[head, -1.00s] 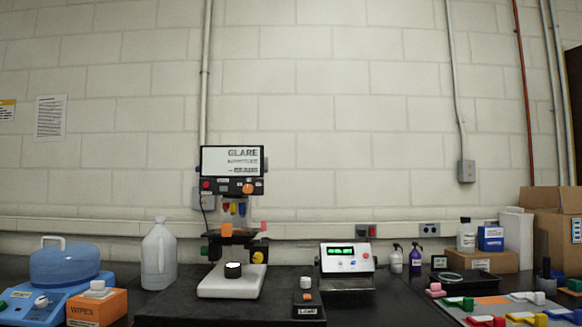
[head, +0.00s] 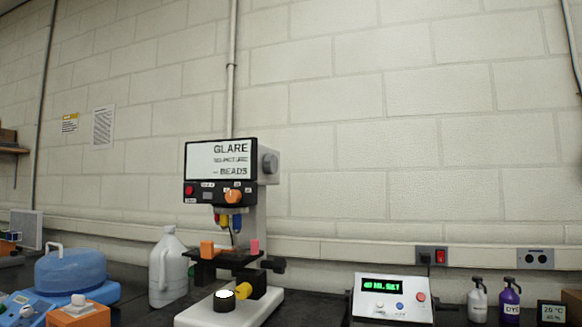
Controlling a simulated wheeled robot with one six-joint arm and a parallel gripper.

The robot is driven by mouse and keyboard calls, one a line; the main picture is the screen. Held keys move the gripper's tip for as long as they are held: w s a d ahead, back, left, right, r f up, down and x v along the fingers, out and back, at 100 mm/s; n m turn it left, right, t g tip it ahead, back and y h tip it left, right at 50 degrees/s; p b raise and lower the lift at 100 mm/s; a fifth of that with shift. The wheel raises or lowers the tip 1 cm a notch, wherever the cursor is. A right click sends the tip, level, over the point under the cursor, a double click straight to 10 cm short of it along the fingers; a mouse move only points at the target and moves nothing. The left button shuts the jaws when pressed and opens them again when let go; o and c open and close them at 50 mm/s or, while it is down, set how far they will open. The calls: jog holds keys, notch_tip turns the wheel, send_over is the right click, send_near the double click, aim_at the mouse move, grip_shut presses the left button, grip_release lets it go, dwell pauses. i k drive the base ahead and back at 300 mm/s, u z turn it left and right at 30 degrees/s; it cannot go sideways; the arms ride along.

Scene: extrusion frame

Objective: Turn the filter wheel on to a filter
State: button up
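A microscope with a screen (head: 218,161) stands on the dark bench in the middle of the head view. The screen reads "GLARE", with smaller lines below ending in "BEADS". An orange knob (head: 233,196) and a red button (head: 190,190) sit on the panel under it. A grey round knob (head: 270,164) is on the right side of the head. Red, yellow and blue objectives (head: 228,220) hang over the dark stage (head: 225,256). On the white base (head: 262,303) is a black cylinder with a bright white top (head: 224,301). I cannot tell which part is the filter wheel. My gripper is not in view.
A white jug (head: 168,270) stands left of the microscope, beside a blue domed device (head: 70,272) and an orange box (head: 84,316). A white console with a green display (head: 392,297) and two pump bottles (head: 510,301) stand to the right.

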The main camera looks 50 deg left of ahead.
aim_at(270, 162)
jog(key=u, duration=2.75)
jog(key=k, duration=1.25)
jog(key=z, duration=0.15)
jog(key=i, duration=0.6)
jog(key=z, duration=0.6)
jog(key=i, duration=1.05)
jog(key=u, duration=0.4)
